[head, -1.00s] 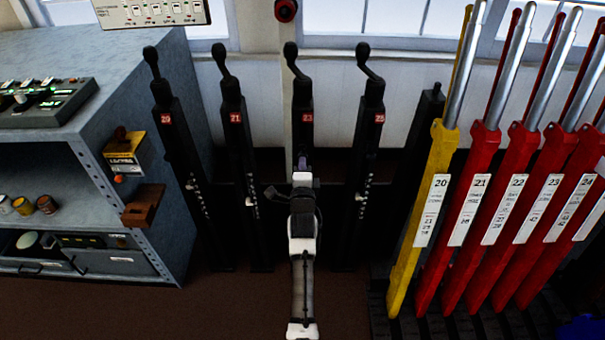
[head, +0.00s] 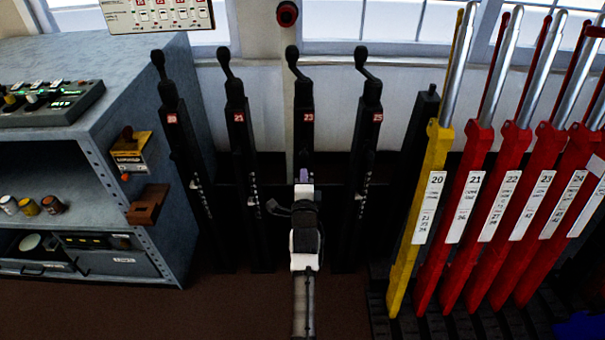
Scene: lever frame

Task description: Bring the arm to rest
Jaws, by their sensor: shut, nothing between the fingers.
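My gripper (head: 304,176) is at the upper end of my white and black arm, low in the middle of the head view. It is small in the picture, and its fingers look closed with nothing held. It is in front of the black post with the red 23 plate (head: 307,118). I cannot tell how far it is from that post, and my arm hides the post's lower part.
Black lever posts 20 (head: 172,118), 21 (head: 238,118) and 25 (head: 376,118) stand beside it. A yellow lever (head: 433,190) and several red levers (head: 472,190) stand at right. A grey cabinet (head: 110,75) is at left. Brown floor (head: 215,310) in front is clear.

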